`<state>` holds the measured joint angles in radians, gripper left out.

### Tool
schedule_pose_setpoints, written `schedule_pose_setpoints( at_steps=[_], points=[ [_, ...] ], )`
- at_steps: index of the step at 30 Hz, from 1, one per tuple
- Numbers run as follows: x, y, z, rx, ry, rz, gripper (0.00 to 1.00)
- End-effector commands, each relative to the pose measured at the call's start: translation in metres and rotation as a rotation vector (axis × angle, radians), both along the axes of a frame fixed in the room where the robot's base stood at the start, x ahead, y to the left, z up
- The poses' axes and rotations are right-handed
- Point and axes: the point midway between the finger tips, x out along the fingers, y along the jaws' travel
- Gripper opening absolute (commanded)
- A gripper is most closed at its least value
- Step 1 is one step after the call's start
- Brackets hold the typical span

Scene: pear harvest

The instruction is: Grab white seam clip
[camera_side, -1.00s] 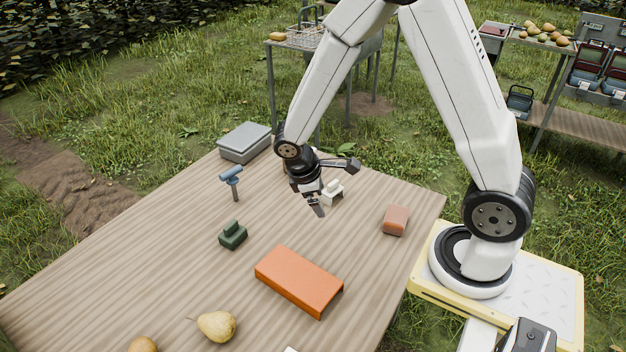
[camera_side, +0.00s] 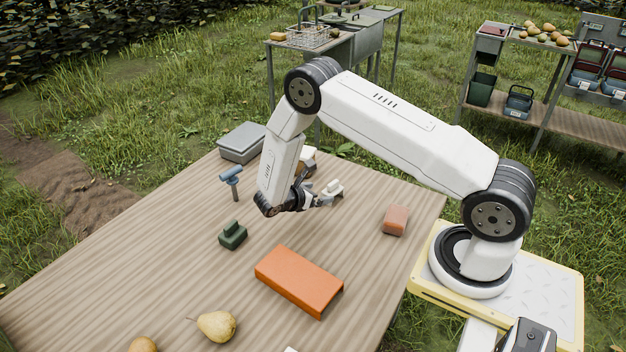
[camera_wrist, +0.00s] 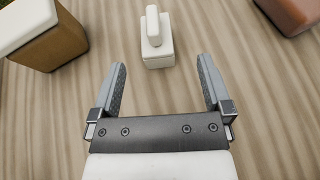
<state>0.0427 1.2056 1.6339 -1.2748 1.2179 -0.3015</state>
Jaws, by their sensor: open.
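The white seam clip (camera_side: 334,187) stands on the wooden table, a small block with a raised upright part on top. In the wrist view the clip (camera_wrist: 156,40) is just beyond my fingertips, roughly centred between them. My gripper (camera_side: 321,193) is low over the table, lying nearly level and pointing at the clip from its left. In the wrist view the two fingers of my gripper (camera_wrist: 163,75) are spread wide with nothing between them. The clip and fingers appear apart.
A brown box with a white lid (camera_wrist: 45,35) is left of the clip in the wrist view, and a reddish-brown block (camera_side: 396,220) is to the right. A dark green clip (camera_side: 232,235), a blue-headed tool (camera_side: 232,180), an orange block (camera_side: 298,280) and a pear (camera_side: 216,326) also occupy the table.

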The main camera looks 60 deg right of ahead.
Motion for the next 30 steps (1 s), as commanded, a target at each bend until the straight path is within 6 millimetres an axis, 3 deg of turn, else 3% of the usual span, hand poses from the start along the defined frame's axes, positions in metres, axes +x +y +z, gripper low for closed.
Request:
schedule_pose_setpoints(
  at_steps=[30],
  points=[
    [-0.003,-0.033,-0.018,-0.027,0.021,0.026,1.00]
  ],
)
